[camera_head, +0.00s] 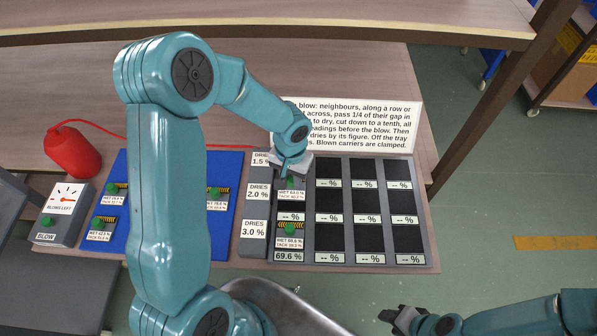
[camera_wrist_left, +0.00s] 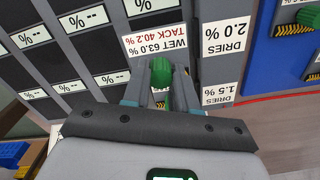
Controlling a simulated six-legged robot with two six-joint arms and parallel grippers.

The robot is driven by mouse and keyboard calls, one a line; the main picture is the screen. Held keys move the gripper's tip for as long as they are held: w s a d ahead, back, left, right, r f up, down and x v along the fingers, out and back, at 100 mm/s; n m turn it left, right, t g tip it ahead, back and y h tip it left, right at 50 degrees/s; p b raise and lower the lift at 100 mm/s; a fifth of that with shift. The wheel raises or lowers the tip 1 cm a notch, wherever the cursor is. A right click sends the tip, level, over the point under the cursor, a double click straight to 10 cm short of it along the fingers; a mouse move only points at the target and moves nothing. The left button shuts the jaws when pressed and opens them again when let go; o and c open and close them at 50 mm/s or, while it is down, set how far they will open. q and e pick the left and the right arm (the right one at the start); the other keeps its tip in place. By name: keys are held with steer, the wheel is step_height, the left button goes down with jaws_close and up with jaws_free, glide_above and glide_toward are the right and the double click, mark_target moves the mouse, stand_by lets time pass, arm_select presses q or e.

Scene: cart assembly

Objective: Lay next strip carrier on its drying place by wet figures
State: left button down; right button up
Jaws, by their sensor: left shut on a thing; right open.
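My left gripper (camera_head: 290,172) is shut on the green knob of a strip carrier (camera_head: 291,195) labelled WET 63.0 %, TACK 40.2 %. The same carrier (camera_wrist_left: 156,45) and gripper (camera_wrist_left: 161,88) show in the left wrist view. The carrier is at the left column of the dark drying tray (camera_head: 433,262), beside the DRIES 2.0 % label. I cannot tell whether it rests in the cell or hangs above it. Another carrier (camera_head: 290,236) lies in the bottom-left cell, over a 69.6 % readout. My right gripper (camera_head: 392,318) is open and empty at the bottom edge.
Other visible tray cells are empty. The blue mat (camera_head: 150,155) holds several carriers, partly hidden by my left arm. A red bulb (camera_head: 73,152) and the BLOW box (camera_head: 62,212) stand at left. An instruction sign (camera_head: 370,125) stands behind the tray.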

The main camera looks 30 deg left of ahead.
mark_target(292, 186)
arm_select(q)
steer(key=shift+s+r, duration=0.1)
steer(key=shift+s, duration=0.15)
steer(key=shift+b, duration=0.55)
step_height(292, 186, down, 4)
steer(key=b, duration=0.3)
steer(key=shift+r, duration=0.2)
steer(key=shift+w+f+b, duration=0.2)
steer(key=shift+f+b, duration=0.35)
steer(key=shift+b, duration=0.2)
steer(key=shift+r, duration=0.15)
steer(key=shift+s, duration=0.1)
